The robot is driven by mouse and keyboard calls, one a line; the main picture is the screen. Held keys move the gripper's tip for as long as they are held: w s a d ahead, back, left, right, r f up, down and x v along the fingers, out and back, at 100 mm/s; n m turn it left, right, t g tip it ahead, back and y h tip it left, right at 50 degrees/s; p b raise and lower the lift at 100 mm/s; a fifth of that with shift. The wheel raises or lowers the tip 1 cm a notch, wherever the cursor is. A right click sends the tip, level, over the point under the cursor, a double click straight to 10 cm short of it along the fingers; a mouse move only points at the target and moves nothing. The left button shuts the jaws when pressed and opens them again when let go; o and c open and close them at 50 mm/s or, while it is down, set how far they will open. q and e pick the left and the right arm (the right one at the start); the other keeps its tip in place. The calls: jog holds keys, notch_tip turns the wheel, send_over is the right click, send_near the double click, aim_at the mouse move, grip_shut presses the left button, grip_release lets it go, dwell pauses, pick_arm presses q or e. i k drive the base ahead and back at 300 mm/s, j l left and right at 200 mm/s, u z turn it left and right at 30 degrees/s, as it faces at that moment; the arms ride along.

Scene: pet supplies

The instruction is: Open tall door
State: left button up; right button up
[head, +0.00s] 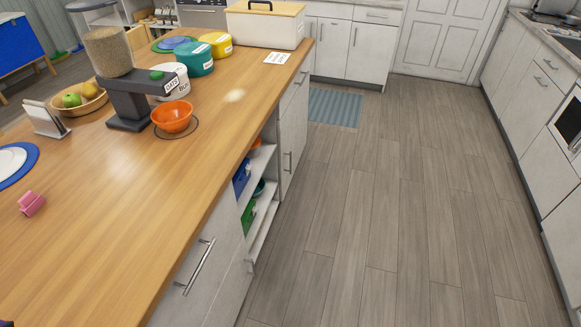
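The island has a white cabinet door (212,270) at the near end with a long slanted-looking bar handle (197,267); it appears shut. Farther along the island, past open shelves, another white cabinet door (293,140) with a vertical handle (289,162) is also shut. A tall white panelled door (446,38) stands closed in the back wall. I cannot tell which of these the task calls the tall door. Neither of my grippers can be made out in the head view.
The wooden island top (110,230) carries a food dispenser (122,85), an orange bowl (172,117), labelled canisters (194,58) and a pink item (32,203). Open shelves (262,200) face the aisle. The plank floor (400,200) is clear up to the right-hand cabinets (535,85).

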aim_at(292, 128)
jog(key=i+l, duration=0.4)
jog(key=i, duration=0.2)
jog(key=i+l+u, duration=0.1)
jog(key=i+l, duration=0.3)
jog(key=i, duration=0.2)
jog(key=i+l, duration=0.45)
jog(key=i+u, duration=0.05)
jog(key=i, duration=0.05)
